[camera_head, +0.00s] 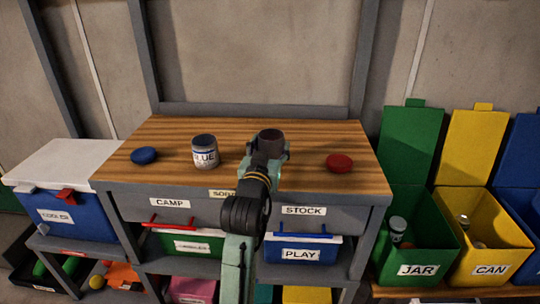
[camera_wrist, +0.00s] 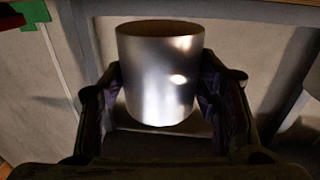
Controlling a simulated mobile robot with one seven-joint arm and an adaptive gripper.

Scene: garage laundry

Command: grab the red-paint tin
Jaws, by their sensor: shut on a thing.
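A grey metal tin (camera_wrist: 158,75) sits between the two fingers of my gripper (camera_wrist: 160,100), which is shut on it. In the wrist view it stands upright and no label shows on the side facing the camera. In the head view the tin's dark open top (camera_head: 271,136) shows above my gripper (camera_head: 268,150), over the wooden bench top; whether it touches the bench is hidden. A tin labelled BLUE (camera_head: 205,151) stands to the left of my gripper. A red lid (camera_head: 339,163) lies to the right and a blue lid (camera_head: 144,156) lies at the left.
The wooden bench top (camera_head: 310,180) has free room around the lids. Drawers marked CAMP (camera_head: 170,203) and STOCK (camera_head: 304,211) are below. A white-lidded blue cooler (camera_head: 75,216) stands left. Green JAR (camera_head: 418,255) and yellow CAN (camera_head: 492,256) bins stand open at right.

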